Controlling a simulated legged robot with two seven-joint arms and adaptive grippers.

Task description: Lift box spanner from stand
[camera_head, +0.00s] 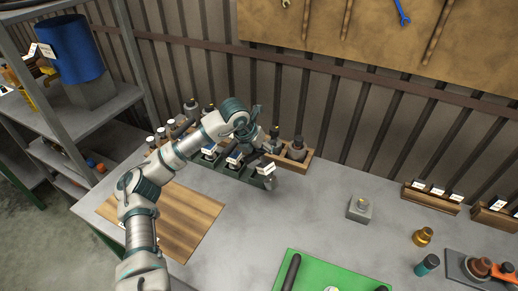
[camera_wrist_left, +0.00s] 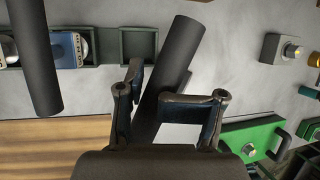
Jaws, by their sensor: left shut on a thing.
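My left gripper (camera_head: 262,160) is over the right end of a dark green compartment tray at the back of the bench. In the left wrist view its two fingers (camera_wrist_left: 172,95) are closed around a dark grey cylinder (camera_wrist_left: 178,65), probably the box spanner, which slants up to the right. The stand cannot be told apart clearly; the dark green tray (camera_wrist_left: 112,47) shows beside the cylinder in the left wrist view. In the head view the gripper and arm hide most of the held part. My right gripper is in neither view.
A second dark cylinder (camera_wrist_left: 35,60) shows at left in the left wrist view. A grey block (camera_head: 359,209) and brass part (camera_head: 423,237) stand right. The bench between is clear.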

